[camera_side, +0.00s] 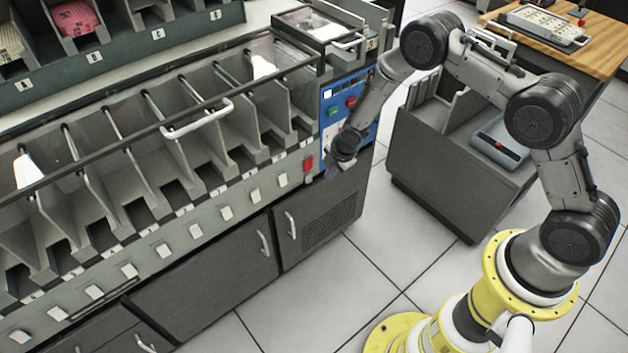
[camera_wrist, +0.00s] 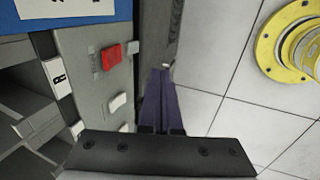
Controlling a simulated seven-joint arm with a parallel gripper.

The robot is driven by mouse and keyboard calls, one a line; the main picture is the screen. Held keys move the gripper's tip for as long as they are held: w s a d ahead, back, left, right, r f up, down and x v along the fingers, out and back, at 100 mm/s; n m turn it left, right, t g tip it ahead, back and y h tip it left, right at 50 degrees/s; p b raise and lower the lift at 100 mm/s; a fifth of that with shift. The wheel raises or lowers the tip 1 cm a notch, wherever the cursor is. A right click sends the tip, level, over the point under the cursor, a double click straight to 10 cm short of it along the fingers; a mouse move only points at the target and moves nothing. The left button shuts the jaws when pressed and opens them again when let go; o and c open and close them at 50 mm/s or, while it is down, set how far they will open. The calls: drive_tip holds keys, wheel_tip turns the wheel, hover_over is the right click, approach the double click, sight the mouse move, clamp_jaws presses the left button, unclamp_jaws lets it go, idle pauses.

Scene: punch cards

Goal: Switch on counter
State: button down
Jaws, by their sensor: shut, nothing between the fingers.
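The sorting machine's front strip (camera_side: 177,235) carries a row of small white switches, one under each bin; the nearest to my gripper is a white switch (camera_side: 283,180). A red switch (camera_side: 308,163) sits at the right end of that row. In the wrist view the red switch (camera_wrist: 111,56) lies left of the fingers, with a white switch (camera_wrist: 117,103) below it. I cannot tell which switch is the counter's. My gripper (camera_side: 330,174) is shut and empty, in front of the cabinet just right of the red switch. Its purple fingers (camera_wrist: 161,71) are together and appear apart from the switches.
A blue panel (camera_side: 345,98) with a green button (camera_side: 334,112) and a red button (camera_side: 351,101) is above my gripper. The bins (camera_side: 180,160) have a glass cover with a handle (camera_side: 197,118). A grey cart (camera_side: 450,165) stands to the right. Tiled floor is clear in front.

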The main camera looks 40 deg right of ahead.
sight(310, 183)
drive_tip(key=shift+w+f, duration=1.2)
drive_tip(key=shift+f, duration=0.45)
drive_tip(key=shift+w+f, duration=1.2)
drive_tip(key=shift+f, duration=0.45)
drive_tip(key=shift+w+f, duration=1.2)
drive_tip(key=shift+f, duration=0.45)
drive_tip(key=shift+w+f, duration=0.1)
drive_tip(key=shift+w, duration=0.1)
drive_tip(key=shift+r, duration=0.85)
drive_tip(key=s+r, duration=0.8)
drive_tip(key=s, duration=0.1)
drive_tip(key=shift+s, duration=0.2)
